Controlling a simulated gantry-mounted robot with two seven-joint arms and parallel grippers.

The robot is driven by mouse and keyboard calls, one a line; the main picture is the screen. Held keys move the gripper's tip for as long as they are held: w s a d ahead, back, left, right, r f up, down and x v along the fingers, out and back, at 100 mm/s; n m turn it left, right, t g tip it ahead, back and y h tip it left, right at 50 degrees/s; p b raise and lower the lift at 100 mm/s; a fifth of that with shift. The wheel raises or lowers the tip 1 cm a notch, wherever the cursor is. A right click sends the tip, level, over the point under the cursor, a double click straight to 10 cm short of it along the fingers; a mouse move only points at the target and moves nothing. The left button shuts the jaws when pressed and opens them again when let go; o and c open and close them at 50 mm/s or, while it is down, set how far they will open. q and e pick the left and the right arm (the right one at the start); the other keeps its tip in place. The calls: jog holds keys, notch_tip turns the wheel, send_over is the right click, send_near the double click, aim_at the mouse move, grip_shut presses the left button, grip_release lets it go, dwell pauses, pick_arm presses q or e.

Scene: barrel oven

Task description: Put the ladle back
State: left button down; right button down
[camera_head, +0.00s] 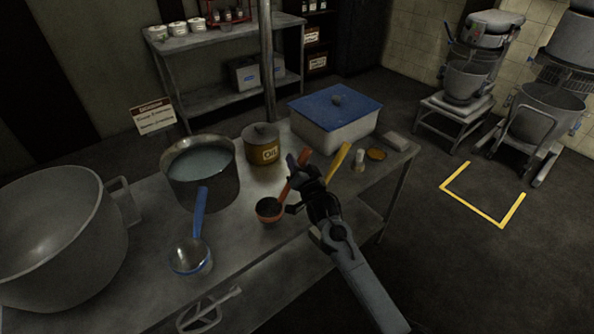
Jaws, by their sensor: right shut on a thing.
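A ladle with a red-orange handle and a small round bowl (269,210) is at the table's front right. My right gripper (297,184) is at its handle and shut on it; the fingers partly hide the handle. Whether the bowl touches the table is unclear. A second ladle (190,256), with a metal bowl and a blue handle, is at the front of the table, its handle pointing toward the pot (201,195) of pale liquid. A yellow handle (339,163) rises just behind my right gripper; its lower end is hidden. My left gripper is out of view.
A large metal bowl (102,245) fills the table's left end. Small items, including a shaker (360,161), lie to the right. A metal shelf and mixers are farther back.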

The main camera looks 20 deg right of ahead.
jog(key=shift+f, duration=1.15)
jog(key=shift+f+b, duration=0.15)
jog(key=shift+b, duration=0.15)
jog(key=c, duration=0.8)
grip_release()
